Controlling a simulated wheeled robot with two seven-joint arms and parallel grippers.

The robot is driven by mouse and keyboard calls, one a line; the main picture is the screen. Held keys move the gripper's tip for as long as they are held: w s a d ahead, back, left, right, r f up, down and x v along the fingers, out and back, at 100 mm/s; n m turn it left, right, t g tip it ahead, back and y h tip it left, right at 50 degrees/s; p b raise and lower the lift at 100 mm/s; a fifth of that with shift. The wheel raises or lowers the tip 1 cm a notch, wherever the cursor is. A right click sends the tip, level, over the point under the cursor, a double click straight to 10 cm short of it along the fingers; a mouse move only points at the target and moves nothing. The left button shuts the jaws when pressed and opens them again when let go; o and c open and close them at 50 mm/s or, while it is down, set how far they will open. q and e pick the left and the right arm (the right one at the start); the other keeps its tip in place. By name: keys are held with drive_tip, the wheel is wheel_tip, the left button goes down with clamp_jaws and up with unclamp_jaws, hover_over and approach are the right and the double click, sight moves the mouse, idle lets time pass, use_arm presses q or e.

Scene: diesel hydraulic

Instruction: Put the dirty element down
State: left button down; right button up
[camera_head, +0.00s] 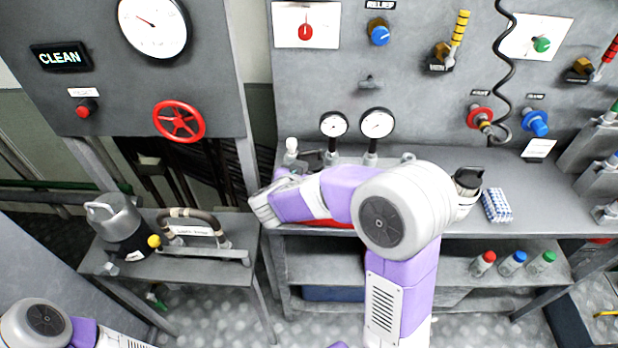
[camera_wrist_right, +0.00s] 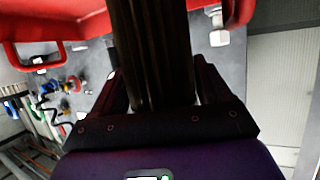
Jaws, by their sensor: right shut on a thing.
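The dirty element shows in the right wrist view as a dark brown, ribbed cylinder (camera_wrist_right: 152,45). My right gripper (camera_wrist_right: 155,88) is shut on it, with a dark finger on either side. In the head view my right forearm and wrist hide the element. A red tray (camera_head: 338,224) on the bench is mostly covered by my arm. Red walls, one with a handle (camera_wrist_right: 37,62), also show around the element in the right wrist view. I cannot tell whether the element touches the tray. My left arm shows at the lower left, but its gripper is out of frame.
A small side table (camera_head: 215,268) holds a grey canister (camera_head: 118,222) and a handled fixture (camera_head: 190,222). Two gauges (camera_head: 377,123) rise behind my arm. A black-topped jar (camera_head: 468,182) and blue-white batteries (camera_head: 496,205) stand right.

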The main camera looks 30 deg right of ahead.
drive_tip(key=shift+w+f, duration=0.1)
drive_tip(key=shift+f, duration=0.75)
drive_tip(key=shift+r, duration=0.1)
drive_tip(key=o, duration=0.7)
drive_tip(key=shift+f, duration=0.2)
drive_tip(key=o, duration=0.4)
drive_tip(key=shift+r, duration=0.15)
